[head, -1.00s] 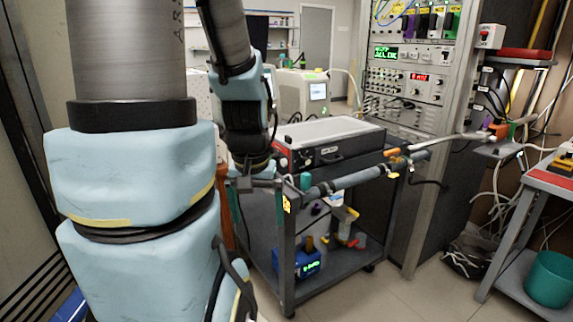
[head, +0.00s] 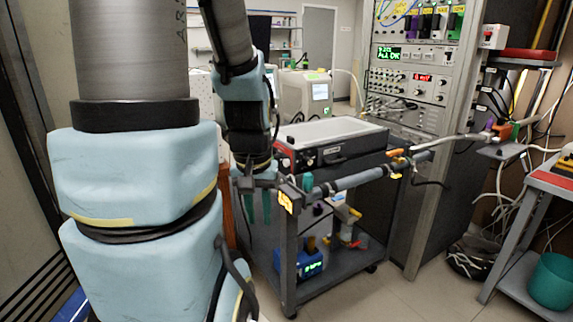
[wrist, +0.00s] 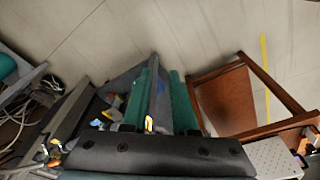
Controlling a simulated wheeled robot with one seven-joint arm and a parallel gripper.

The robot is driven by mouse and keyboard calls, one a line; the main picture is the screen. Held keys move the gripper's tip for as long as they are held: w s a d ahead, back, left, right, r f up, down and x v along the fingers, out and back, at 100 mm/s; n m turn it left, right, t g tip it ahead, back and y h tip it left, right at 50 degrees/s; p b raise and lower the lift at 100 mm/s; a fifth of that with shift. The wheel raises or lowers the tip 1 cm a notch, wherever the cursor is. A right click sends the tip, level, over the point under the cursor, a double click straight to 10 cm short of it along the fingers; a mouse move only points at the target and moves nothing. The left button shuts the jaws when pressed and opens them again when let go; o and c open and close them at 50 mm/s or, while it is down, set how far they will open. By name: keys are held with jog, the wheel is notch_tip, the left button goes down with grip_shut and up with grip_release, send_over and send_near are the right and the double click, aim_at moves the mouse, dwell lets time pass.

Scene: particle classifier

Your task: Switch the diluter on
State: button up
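A flat box instrument (head: 335,147) with a black front, a red edge at its left and a pale lid stands on top of the grey cart. A blue box (head: 305,264) with a lit green display stands on the cart's lower shelf. I cannot read a label that says which one is the diluter. My gripper (head: 260,217) hangs pointing down at the cart's left end, beside the flat instrument and apart from it. Any switch is too small to make out.
A grey pipe (head: 350,182) runs along the cart's front edge. The cart's corner post (head: 288,250) is close to my gripper. A tall instrument rack (head: 410,100) stands behind at the right. A brown wooden frame (wrist: 225,95) is right of my fingers in the wrist view.

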grip_shut()
dwell(0.8)
